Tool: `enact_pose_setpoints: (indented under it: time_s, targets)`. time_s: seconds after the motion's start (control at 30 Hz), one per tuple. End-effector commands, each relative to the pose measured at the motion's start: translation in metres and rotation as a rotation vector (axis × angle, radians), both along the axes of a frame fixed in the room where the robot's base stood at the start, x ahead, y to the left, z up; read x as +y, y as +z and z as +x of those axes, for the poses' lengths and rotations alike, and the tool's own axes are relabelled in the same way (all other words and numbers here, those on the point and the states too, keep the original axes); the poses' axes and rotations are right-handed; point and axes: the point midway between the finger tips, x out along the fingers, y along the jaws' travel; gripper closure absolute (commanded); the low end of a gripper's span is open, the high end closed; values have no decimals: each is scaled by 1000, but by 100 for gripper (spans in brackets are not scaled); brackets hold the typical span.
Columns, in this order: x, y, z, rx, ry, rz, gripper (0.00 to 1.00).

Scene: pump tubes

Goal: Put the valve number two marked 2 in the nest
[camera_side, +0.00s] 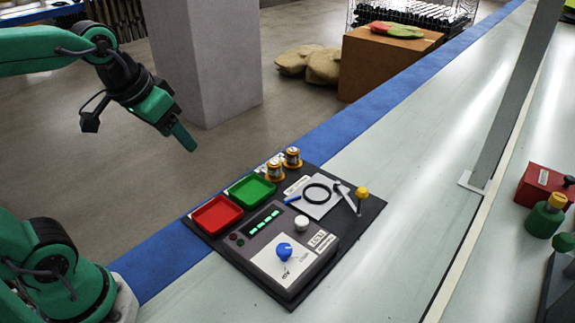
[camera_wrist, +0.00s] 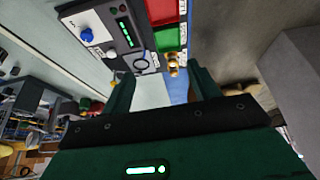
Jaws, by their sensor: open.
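Two small gold-and-white valves, a nearer one (camera_side: 274,169) and a farther one (camera_side: 292,157), stand upright side by side at the back edge of the dark panel board (camera_side: 345,250). I cannot read a 2 on either. They also show small in the wrist view (camera_wrist: 173,63), close together beyond my fingers. I cannot tell which part is the nest; the valves' bases are too small to make out. My gripper (camera_side: 184,138) is raised to the left of the board, well clear of the valves. In the wrist view its fingers (camera_wrist: 162,88) are apart with nothing between them.
The board carries a red tray (camera_side: 216,215), a green tray (camera_side: 251,190), a control box with a blue knob (camera_side: 284,251), a black ring (camera_side: 317,193) and a yellow-topped lever (camera_side: 361,193). A grey pillar (camera_side: 207,60) stands behind my gripper.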

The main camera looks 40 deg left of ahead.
Motion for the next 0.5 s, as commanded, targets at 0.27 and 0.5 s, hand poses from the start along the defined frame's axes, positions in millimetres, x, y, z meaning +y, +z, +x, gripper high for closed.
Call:
enact_pose_setpoints:
  time_s: [0.27, 0.5]
  targets:
    - [2, 17, 56, 61, 30, -12, 39]
    - [4, 21, 106, 112, 55, -19, 39]
